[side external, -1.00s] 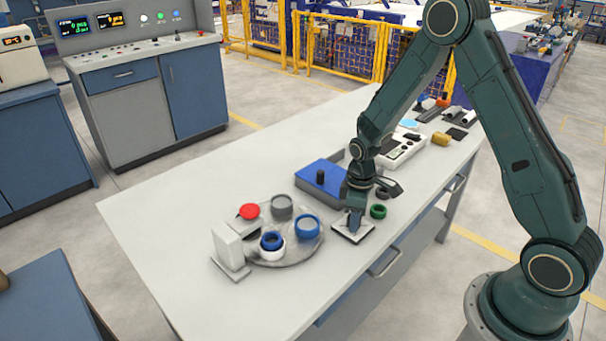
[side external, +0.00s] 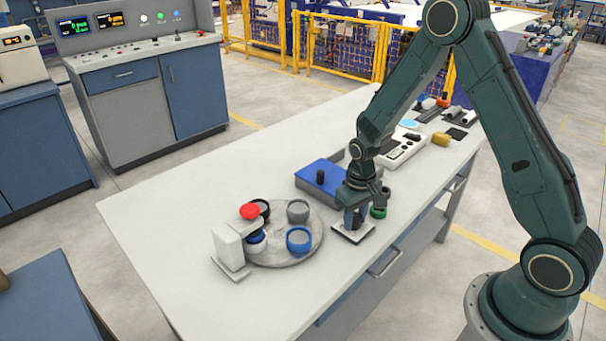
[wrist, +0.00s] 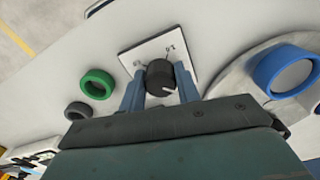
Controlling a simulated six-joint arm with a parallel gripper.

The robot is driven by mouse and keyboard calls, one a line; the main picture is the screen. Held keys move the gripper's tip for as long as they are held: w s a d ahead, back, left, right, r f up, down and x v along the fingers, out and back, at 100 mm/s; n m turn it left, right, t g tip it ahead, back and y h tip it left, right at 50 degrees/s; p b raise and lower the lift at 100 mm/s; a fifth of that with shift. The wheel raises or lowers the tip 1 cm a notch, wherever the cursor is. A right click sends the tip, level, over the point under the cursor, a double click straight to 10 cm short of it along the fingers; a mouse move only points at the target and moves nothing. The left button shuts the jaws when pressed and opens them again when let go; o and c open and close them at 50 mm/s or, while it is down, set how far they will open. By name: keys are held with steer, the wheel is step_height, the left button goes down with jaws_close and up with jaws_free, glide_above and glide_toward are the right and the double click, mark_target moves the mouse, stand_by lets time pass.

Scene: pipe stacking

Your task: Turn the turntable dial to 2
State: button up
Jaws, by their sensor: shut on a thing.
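The dial is a black round knob (wrist: 158,74) on a white square plate (wrist: 133,57) with printed marks; one reads like 10. A white pointer line on the knob faces the lower right in the wrist view. My gripper (wrist: 159,84) is shut on the knob, one finger on each side. In the side view my gripper (side external: 355,222) points down over the plate and hides the knob. I cannot read the dial setting.
A white post (side external: 229,243) with a red disc (side external: 249,211) overhangs the turntable's left edge. A blue box (side external: 318,180) stands behind the dial. A green ring (wrist: 109,80) and a dark ring (wrist: 70,114) lie beside the plate. The table's front left is clear.

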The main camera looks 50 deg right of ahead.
mark_target(355, 216)
stand_by(0.3)
steer(key=o, duration=1)
steer(key=shift+r, duration=0.15)
steer(key=shift+r, duration=6.85)
